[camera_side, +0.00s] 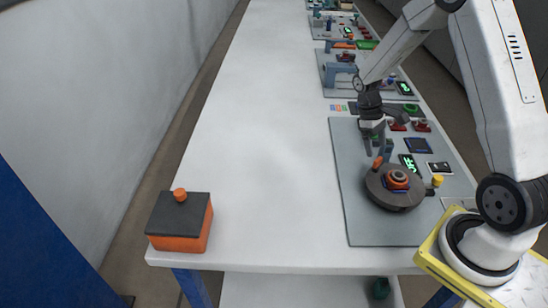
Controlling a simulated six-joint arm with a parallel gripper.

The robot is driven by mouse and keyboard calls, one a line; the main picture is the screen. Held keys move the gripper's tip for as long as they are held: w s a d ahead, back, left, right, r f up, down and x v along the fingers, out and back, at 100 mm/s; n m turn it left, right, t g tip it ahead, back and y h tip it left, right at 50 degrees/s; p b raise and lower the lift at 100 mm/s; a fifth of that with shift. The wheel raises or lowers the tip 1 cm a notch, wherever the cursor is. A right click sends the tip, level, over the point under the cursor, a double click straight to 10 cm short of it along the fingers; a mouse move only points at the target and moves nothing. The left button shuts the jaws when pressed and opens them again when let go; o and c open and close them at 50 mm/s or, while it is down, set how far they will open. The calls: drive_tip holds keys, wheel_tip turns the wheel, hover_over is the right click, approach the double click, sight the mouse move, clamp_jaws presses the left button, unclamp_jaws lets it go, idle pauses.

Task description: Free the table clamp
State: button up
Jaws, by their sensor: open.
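My gripper (372,145) is open and points down over the near grey mat, just behind a round dark turntable (388,204). A small upright teal piece (387,147), which looks like the table clamp, stands at the turntable's back edge, close to the right of my fingers. An orange-red piece (377,163) lies low beside it at the turntable's rim. I cannot tell whether the fingers touch the clamp or whether it is latched.
The grey mat (362,228) also bears a green-lit display (409,163), dark panels (418,145) and a yellow knob (437,181). An orange box with a dark lid (180,222) stands at the table's front left. Further stations line the right side. The white table's middle (265,130) is clear.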

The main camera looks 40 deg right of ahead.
drive_tip(key=shift+v, duration=1.75)
drive_tip(key=shift+a, duration=0.1)
drive_tip(key=s+a+r+t, duration=0.2)
drive_tip(key=a+t, duration=0.1)
drive_tip(key=a, duration=0.7)
drive_tip(key=s+a+r+t, duration=0.2)
drive_tip(key=s+a+t, duration=0.1)
drive_tip(key=a, duration=0.7)
drive_tip(key=shift+s+r+t, duration=0.3)
drive_tip(key=shift+r+t, duration=0.05)
drive_tip(key=shift+t, duration=0.15)
